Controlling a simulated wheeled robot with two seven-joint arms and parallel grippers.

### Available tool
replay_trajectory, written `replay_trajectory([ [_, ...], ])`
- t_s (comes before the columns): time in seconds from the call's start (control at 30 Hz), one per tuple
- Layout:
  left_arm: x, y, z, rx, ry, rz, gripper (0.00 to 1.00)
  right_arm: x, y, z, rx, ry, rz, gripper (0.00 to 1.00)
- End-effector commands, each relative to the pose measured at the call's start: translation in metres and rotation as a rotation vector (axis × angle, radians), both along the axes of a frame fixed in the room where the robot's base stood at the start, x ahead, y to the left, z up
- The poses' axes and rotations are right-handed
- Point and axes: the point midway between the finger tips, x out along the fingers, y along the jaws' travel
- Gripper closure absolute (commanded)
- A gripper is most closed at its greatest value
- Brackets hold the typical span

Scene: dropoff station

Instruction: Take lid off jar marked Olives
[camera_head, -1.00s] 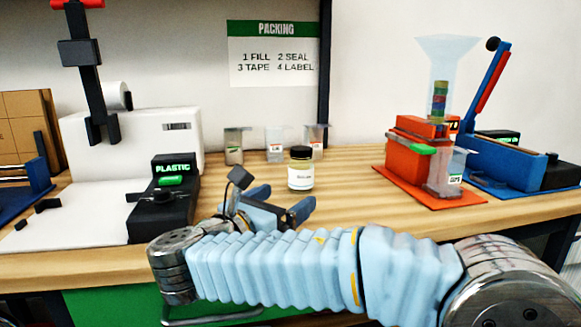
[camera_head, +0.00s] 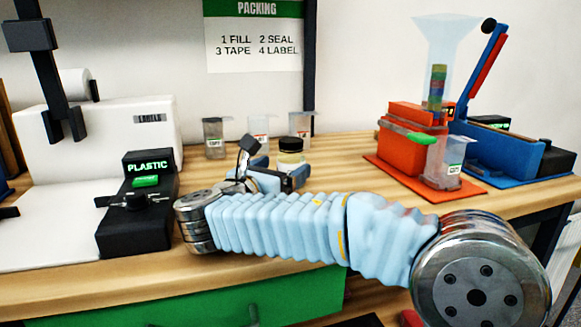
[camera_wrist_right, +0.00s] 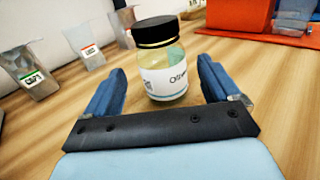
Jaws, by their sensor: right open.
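The jar (camera_head: 291,160) is a small clear one with a black lid (camera_head: 290,144), upright on the wooden bench. In the right wrist view the jar (camera_wrist_right: 166,82) has a white label beginning "Oliv", partly turned away, and its black lid (camera_wrist_right: 156,31) is on. My right gripper (camera_head: 282,168) is open and empty. In the wrist view its blue fingers (camera_wrist_right: 161,75) point at the jar, one on each side, with gaps to the glass. The lid shows above and beyond the fingertips. The gripper hides the jar's lower part in the head view.
Several clear pouches (camera_head: 215,138) stand behind the jar. A white label machine (camera_head: 100,130) with a black "PLASTIC" control box (camera_head: 135,225) is at left. An orange funnel station (camera_head: 400,150) and blue sealer (camera_head: 510,155) are at right. Bench between jar and funnel station is clear.

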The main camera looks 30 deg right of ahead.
Motion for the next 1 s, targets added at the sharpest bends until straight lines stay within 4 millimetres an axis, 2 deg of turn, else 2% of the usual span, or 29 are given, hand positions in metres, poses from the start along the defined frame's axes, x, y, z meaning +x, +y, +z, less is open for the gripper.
replay_trajectory([
  [0.17,0.0,0.0,0.001,0.0,0.0,0.0,0.2,0.007,-0.014,0.001,0.0,0.0,-0.001,0.11],
  [0.4,0.0,-0.001,0.003,-0.001,0.0,-0.001,0.2,0.025,-0.046,0.003,-0.001,0.0,-0.002,0.11],
  [0.7,0.0,-0.001,0.002,-0.001,0.001,-0.002,0.2,0.028,-0.051,0.003,0.0,0.0,0.0,0.11],
  [1.0,0.0,-0.001,0.002,-0.001,0.0,-0.001,0.2,0.028,-0.051,0.003,0.0,0.0,0.001,0.57],
])
